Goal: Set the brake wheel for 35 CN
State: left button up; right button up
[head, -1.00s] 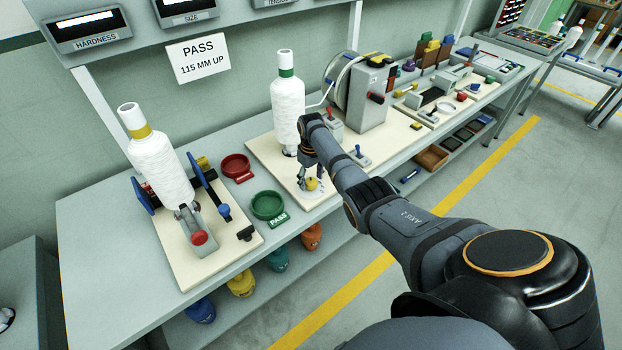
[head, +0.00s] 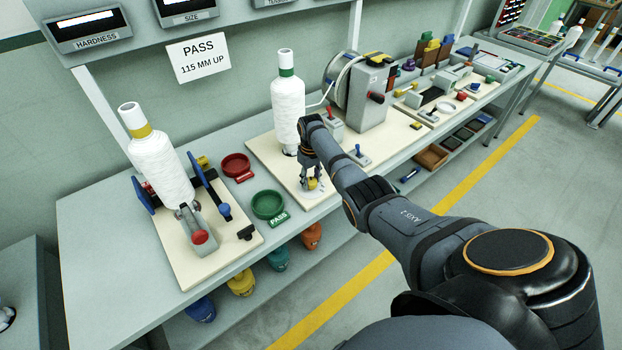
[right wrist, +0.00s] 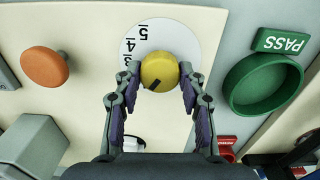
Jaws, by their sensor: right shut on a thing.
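The brake wheel is a yellow knob (right wrist: 159,70) with a short black mark that points down and left in the right wrist view. It sits on a white dial (right wrist: 186,38), where the numbers 3, 4 and 5 show upside down or turned. My right gripper (right wrist: 158,78) is shut on the knob, with one finger on each side. In the head view the right gripper (head: 311,181) is at the front of a cream board (head: 265,150), and the fingers partly hide the knob. The rest of the dial's scale is hidden. My left gripper is out of view.
An orange knob (right wrist: 45,66) is left of the dial in the wrist view. A green PASS bowl (head: 267,204) and a red bowl (head: 235,165) stand left of the gripper. A white yarn bobbin (head: 288,108) stands behind it. A grey machine (head: 366,95) is to the right.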

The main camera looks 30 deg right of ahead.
aim_at(311, 180)
jog(key=shift+r+m+p, duration=0.15)
jog(key=shift+m+p, duration=0.4)
jog(key=shift+m, duration=0.65)
jog(key=shift+m+p, duration=0.4)
jog(key=shift+m, duration=1)
jog(key=o, duration=1.1)
jog(key=shift+o, duration=0.2)
jog(key=shift+r, duration=0.1)
notch_tip(311, 180, up, 12)
jog(key=shift+f, duration=0.2)
